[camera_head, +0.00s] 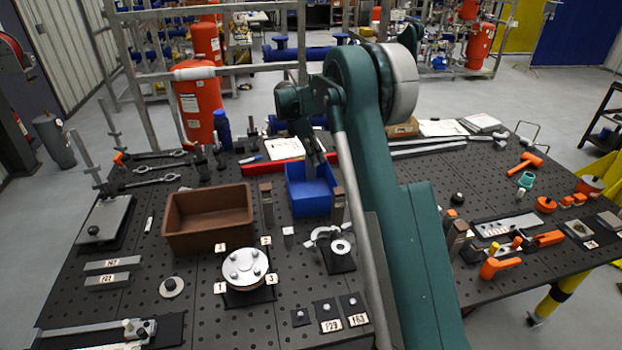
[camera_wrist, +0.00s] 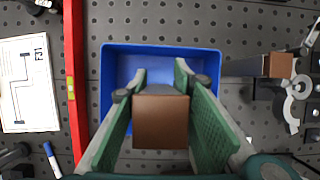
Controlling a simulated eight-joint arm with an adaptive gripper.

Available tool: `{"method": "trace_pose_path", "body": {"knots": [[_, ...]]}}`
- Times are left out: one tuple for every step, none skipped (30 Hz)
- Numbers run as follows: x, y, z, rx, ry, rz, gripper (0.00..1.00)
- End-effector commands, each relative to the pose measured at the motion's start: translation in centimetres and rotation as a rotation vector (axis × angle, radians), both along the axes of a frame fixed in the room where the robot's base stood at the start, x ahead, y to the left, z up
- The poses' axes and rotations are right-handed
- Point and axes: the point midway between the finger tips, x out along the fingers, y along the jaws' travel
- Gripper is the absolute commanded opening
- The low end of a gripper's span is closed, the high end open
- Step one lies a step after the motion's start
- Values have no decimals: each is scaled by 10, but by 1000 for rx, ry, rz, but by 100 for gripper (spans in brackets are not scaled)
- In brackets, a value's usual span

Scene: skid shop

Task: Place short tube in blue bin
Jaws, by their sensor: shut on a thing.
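The short tube (camera_wrist: 161,120) is a square piece with a brown end face, held between the green finger pads of my gripper (camera_wrist: 160,82) in the wrist view. The blue bin (camera_wrist: 205,53) lies behind and below the fingers in that view, with the tube over its area. In the head view the blue bin (camera_head: 310,202) stands near the middle of the table, and my gripper (camera_head: 314,163) is at its opening. The held tube is hard to make out there. The height of the tube above the bin floor cannot be told.
A brown bin (camera_head: 208,226) stands left of the blue bin. Upright square tubes stand on either side of the blue bin, one at its left (camera_head: 267,208) and one at its right (camera_head: 338,207). A red bar (camera_wrist: 75,80) lies along the bin's side. A round flange (camera_head: 246,265) sits in front.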

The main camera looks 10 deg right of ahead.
Motion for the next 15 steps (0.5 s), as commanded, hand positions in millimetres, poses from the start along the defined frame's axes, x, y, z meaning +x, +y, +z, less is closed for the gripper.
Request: {"method": "trace_pose_path", "body": {"knots": [[0,0,0,0,0,0,5],[0,0,0,0,0,0,5],[0,0,0,0,0,0,5],[0,0,0,0,0,0,5],[0,0,0,0,0,0,5],[0,0,0,0,0,0,5],[0,0,0,0,0,0,5],[0,0,0,0,0,0,5],[0,0,-1,0,0,0,5],[0,0,-2,0,0,0,5],[0,0,-4,0,0,0,5],[0,0,-6,0,0,0,5],[0,0,-9,0,0,0,5],[0,0,-12,0,0,0,5],[0,0,-17,0,0,0,5]]}}
